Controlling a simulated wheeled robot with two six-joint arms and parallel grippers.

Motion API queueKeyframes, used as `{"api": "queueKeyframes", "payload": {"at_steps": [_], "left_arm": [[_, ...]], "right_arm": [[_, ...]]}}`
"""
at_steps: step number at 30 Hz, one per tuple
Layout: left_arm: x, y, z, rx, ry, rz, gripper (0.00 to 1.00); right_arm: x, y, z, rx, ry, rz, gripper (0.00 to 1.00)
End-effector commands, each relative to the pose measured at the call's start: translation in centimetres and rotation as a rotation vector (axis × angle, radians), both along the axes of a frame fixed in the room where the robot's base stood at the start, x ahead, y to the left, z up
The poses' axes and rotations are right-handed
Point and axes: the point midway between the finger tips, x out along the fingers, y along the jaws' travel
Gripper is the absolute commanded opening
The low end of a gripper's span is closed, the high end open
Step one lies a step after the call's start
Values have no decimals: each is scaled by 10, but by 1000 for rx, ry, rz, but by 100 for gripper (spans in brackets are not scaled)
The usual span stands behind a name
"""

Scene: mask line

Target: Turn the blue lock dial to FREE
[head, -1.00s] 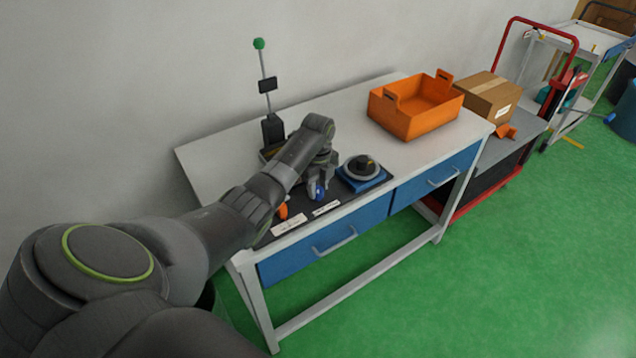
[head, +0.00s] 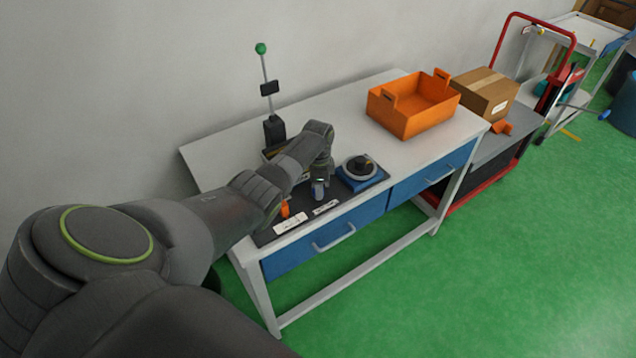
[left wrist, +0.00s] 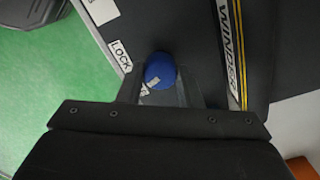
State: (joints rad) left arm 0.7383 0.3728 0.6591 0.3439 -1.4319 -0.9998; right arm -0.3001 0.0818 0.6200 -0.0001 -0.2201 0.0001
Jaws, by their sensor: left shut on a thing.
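The blue lock dial (left wrist: 160,71) shows between the two fingers of my left gripper (left wrist: 160,88) in the left wrist view. The fingers are shut on it from both sides. A white label reading LOCK (left wrist: 121,56) lies beside the dial, and another small white label next to it is partly covered by a finger. In the head view my left gripper (head: 318,188) points down at the front of the bench's dark panel (head: 264,237), and the dial is mostly hidden there. My right gripper is not in view.
An orange knob (head: 285,209) stands just left of the gripper. A blue-based round device (head: 361,172) stands close on its right. An orange crate (head: 412,120) and a cardboard box (head: 486,92) are farther right. A post with a green ball (head: 260,48) rises behind.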

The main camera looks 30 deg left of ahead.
Motion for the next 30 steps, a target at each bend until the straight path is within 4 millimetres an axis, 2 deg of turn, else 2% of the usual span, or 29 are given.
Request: {"api": "queueKeyframes", "payload": {"at_steps": [6, 15, 30], "left_arm": [[1, 1, 3, 3, -3, 190, 9], [1, 1, 2, 3, -3, 384, 9], [1, 1, 2, 2, -3, 487, 9]], "right_arm": [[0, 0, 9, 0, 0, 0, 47], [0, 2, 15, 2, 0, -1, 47], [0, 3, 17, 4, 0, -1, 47]]}}
